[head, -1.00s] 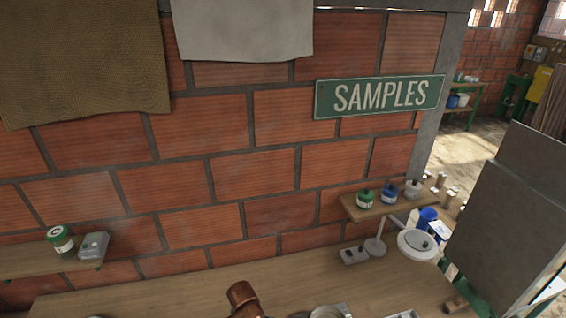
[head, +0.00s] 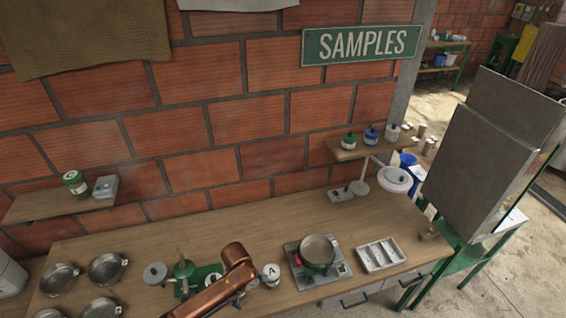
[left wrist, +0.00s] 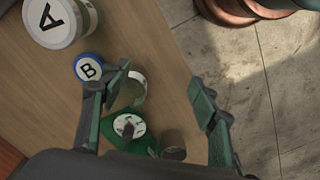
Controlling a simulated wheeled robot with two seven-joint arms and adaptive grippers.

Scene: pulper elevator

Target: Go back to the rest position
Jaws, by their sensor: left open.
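My left arm's copper link (head: 236,262) reaches over the wooden bench from the bottom of the head view. In the left wrist view my left gripper (left wrist: 163,84) has its two green fingers spread wide, with nothing held between them. A white jar marked A (left wrist: 58,20) and a blue-rimmed lid marked B (left wrist: 89,68) are beyond the left finger. The gripper's fingers are hard to make out in the head view. My right gripper is not in view.
The bench holds several sieves (head: 107,267), a green stand (head: 184,268), a pot (head: 318,251) on a scale and a metal tray (head: 380,256). Shelves (head: 48,205) with jars are on the brick wall. A grey panel (head: 495,150) stands at right. Bare bench lies behind the pot.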

